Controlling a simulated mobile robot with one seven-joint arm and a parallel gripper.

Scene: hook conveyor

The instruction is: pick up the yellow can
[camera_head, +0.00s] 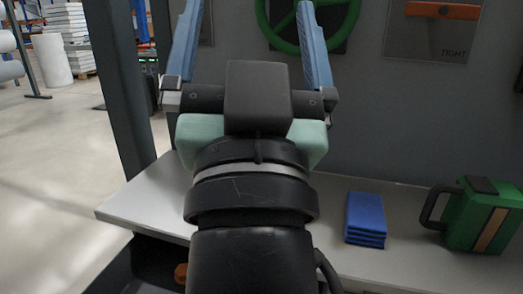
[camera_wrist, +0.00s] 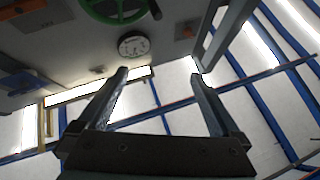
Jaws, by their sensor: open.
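No yellow can shows in either view. My gripper (camera_head: 250,30) is raised in front of the grey wall panel in the head view, with its two blue-grey fingers spread wide and nothing between them. In the wrist view my gripper (camera_wrist: 160,85) is also open and empty, and it points up toward the upper wall and ceiling. My arm hides the middle of the shelf in the head view.
A light shelf (camera_head: 145,205) runs below the wall. It bears a blue folded stack (camera_head: 366,217) and a green jug-like container (camera_head: 483,215). A green wheel (camera_head: 310,20) is on the wall. A dark post (camera_head: 117,80) stands left. A clock (camera_wrist: 133,45) hangs higher up.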

